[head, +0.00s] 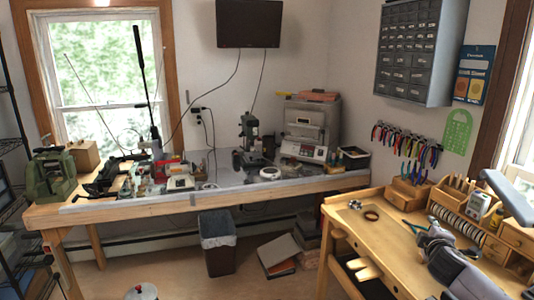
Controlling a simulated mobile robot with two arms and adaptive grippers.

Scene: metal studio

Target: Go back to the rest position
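My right gripper (434,238) shows at the lower right, over the wooden jeweller's bench (372,240). Its grey arm comes in from the lower right corner. The fingers are small and blend together, so I cannot tell whether they are open or shut. I see nothing clearly held in it. My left gripper is not in view.
A long workbench (130,206) with machines and tools runs along the back wall. A waste bin (218,258) and books (279,255) stand on the floor. Pliers (414,226) and a dark ring (371,215) lie on the jeweller's bench. Some floor in front is clear.

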